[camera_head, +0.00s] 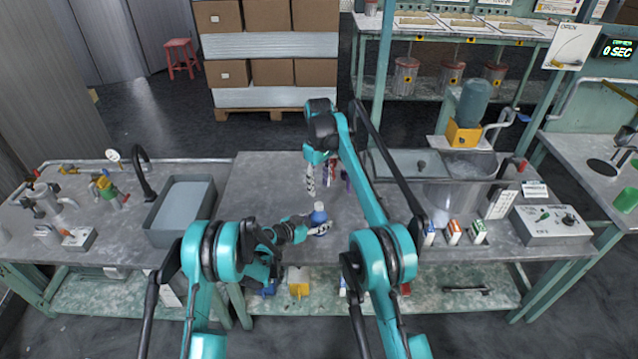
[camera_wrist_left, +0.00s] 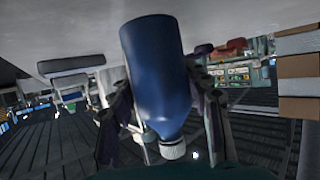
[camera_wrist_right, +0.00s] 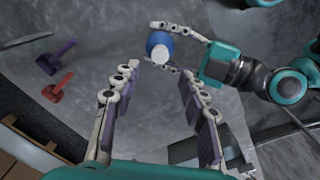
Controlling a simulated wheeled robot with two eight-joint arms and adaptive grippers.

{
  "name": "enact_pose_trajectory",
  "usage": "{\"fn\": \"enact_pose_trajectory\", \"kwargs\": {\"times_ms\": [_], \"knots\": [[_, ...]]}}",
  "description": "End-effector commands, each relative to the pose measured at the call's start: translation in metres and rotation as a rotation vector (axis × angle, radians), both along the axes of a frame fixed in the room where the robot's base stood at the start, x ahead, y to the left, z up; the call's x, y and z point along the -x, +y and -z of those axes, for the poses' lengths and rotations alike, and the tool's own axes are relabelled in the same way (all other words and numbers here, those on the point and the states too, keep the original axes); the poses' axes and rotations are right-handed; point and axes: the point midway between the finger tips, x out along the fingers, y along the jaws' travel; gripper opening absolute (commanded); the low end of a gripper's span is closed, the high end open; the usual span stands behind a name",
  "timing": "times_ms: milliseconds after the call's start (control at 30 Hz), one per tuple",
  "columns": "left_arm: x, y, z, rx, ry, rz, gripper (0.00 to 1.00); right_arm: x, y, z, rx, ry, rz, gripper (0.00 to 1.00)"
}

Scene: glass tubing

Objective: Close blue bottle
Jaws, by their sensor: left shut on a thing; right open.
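The blue bottle (camera_head: 319,217) stands upright at the front of the middle table, with a white ribbed cap on its neck. My left gripper (camera_head: 318,229) is shut around the bottle's body from the side. The bottle (camera_wrist_left: 152,65) fills the middle of the left wrist view, upside down in that picture, with the white cap (camera_wrist_left: 173,150) at its lower end. My right gripper (camera_wrist_right: 157,75) is open and empty, pointing down. In the right wrist view the capped bottle (camera_wrist_right: 152,42) lies just beyond its fingertips, not between them. How tightly the cap sits cannot be told.
A purple tool (camera_wrist_right: 57,56) and a red tool (camera_wrist_right: 58,87) lie on the table at the left of the right wrist view. A grey sink basin (camera_head: 181,212) is to the left, and a metal tank (camera_head: 455,195) and small cartons (camera_head: 453,232) are to the right.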

Motion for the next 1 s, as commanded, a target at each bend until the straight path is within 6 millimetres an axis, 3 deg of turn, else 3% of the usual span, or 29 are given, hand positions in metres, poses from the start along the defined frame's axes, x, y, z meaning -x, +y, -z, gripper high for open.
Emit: {"fn": "enact_pose_trajectory", "kwargs": {"times_ms": [167, 600, 1000], "knots": [[0.000, 0.000, 0.000, 0.000, 0.000, 0.000, 0.00, 0.000, 0.000, 0.010, 0.000, 0.000, 0.001, 0.43], [0.000, 0.000, 0.000, 0.000, 0.000, 0.000, 0.00, 0.000, 0.000, 0.071, 0.000, 0.000, 0.002, 0.43], [0.000, 0.000, 0.000, 0.000, 0.000, 0.000, 0.00, 0.000, 0.000, 0.080, 0.000, 0.000, 0.002, 0.43]]}}
